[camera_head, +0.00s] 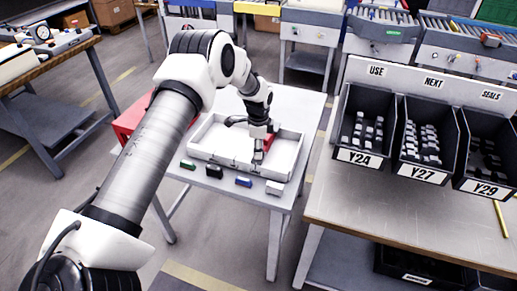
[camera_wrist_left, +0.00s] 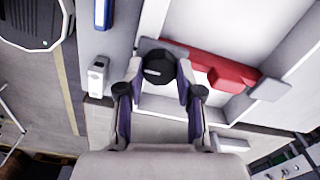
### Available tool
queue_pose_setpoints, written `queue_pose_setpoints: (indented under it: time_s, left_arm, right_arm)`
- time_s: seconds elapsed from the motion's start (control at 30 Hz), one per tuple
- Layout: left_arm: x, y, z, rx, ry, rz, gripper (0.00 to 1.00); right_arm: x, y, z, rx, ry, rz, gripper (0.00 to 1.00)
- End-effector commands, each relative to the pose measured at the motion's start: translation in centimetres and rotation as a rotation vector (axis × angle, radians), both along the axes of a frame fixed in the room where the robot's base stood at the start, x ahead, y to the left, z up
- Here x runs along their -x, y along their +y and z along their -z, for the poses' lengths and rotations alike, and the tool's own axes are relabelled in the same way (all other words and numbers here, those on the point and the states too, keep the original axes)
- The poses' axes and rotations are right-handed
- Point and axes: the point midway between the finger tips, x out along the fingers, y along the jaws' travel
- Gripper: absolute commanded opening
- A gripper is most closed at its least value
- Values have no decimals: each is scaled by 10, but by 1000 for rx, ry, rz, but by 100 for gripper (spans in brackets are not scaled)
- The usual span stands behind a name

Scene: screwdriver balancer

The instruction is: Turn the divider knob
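A white tray (camera_head: 205,130) with inner walls sits on a small table. My left arm reaches over it, and its gripper (camera_head: 258,155) points down at the front right part of the tray. In the left wrist view a round black knob (camera_wrist_left: 159,71) lies between the two fingertips of the left gripper (camera_wrist_left: 160,80). The fingers stand on either side of it; whether they touch it is not clear. A red piece with grey ends (camera_wrist_left: 222,72) lies beside the knob; it also shows in the head view (camera_head: 269,142). My right gripper is not in view.
Small green, dark, blue and white blocks line the table's front edge, the white one (camera_head: 275,188) rightmost. A red box (camera_head: 130,122) sits at the left.

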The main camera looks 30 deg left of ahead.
Motion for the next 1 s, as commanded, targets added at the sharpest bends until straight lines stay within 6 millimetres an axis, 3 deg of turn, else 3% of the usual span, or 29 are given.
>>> queue_pose_setpoints:
  time_s: [0.57, 1.0]
  left_arm:
    - [4, -1, 5, 2, 11, -59, 1]
    - [4, -1, 6, 2, 14, -384, 1]
  right_arm:
    - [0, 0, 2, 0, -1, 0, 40]
    - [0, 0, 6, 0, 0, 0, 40]
